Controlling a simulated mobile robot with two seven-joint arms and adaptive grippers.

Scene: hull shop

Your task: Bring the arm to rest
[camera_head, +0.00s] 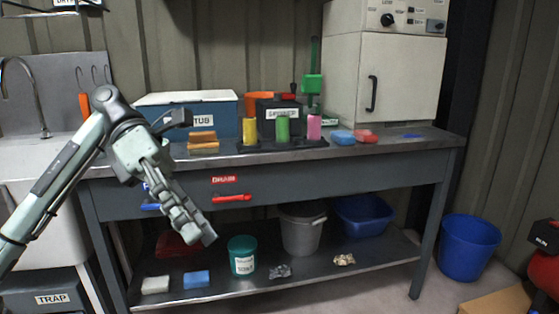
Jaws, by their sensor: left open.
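My left arm comes in from the left edge, bent at an elbow high up. Its gripper (197,178) hangs in front of the workbench (350,178), near the left end of its front edge. The jaws are open, one finger at the bench-top level and the other pointing down and right past the drawer front. Nothing shows between them. The gripper hides part of the bench edge and the drawer area behind it. My right gripper is not in view.
On the bench stand a blue tub (212,112), orange sponges (202,143), a rack with yellow, green and pink cylinders (282,129), and a cream cabinet (385,75). The lower shelf holds a teal bucket (243,256) and a grey bin (301,232). A blue bucket (468,248) stands right.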

